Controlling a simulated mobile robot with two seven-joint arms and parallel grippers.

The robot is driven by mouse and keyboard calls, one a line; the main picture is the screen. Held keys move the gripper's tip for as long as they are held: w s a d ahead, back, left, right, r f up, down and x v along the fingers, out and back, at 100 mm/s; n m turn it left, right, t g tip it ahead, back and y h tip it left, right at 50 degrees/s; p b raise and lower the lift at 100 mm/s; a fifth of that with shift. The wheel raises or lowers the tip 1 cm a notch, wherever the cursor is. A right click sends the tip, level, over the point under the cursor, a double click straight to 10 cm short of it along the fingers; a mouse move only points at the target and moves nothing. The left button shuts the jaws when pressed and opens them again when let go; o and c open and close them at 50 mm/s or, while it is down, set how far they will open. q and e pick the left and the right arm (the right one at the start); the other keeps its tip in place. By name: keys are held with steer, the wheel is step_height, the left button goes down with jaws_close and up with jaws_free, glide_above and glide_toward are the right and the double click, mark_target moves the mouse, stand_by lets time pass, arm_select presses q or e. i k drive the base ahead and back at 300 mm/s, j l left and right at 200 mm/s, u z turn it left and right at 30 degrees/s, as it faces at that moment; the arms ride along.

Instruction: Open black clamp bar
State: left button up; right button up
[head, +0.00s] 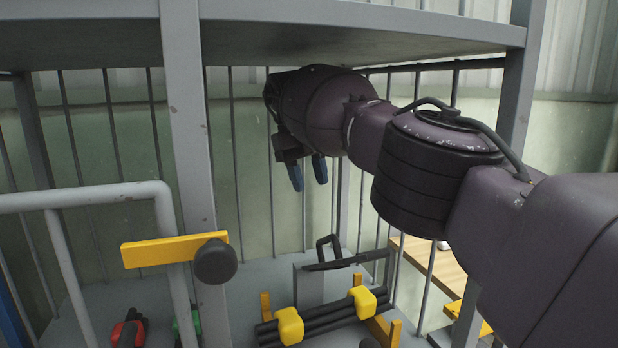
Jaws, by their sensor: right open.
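A slim black bar (350,260) with an upright black loop at its left end runs along the top of a grey box-like part (309,287) in the lower middle; I take it as the black clamp bar. Just in front lies a bundle of dark rods (331,318) with two yellow blocks (289,326) on it. My right gripper (308,173) reaches in from the right under the grey shelf. Its two blue-tipped fingers point down, apart and empty, well above the bar and slightly left of it. My left gripper is out of view.
A grey shelf (350,35) hangs above my right arm, with a grey post (188,130) left of the gripper. A grey rail (85,197) with a yellow plate (172,250) and black knob (215,262) stands front left. Thin vertical bars close the back. A red-black item (129,330) lies lower left.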

mark_target(340, 261)
steer(key=k+l, duration=0.35)
steer(key=l, duration=0.15)
steer(key=k+l, duration=0.4)
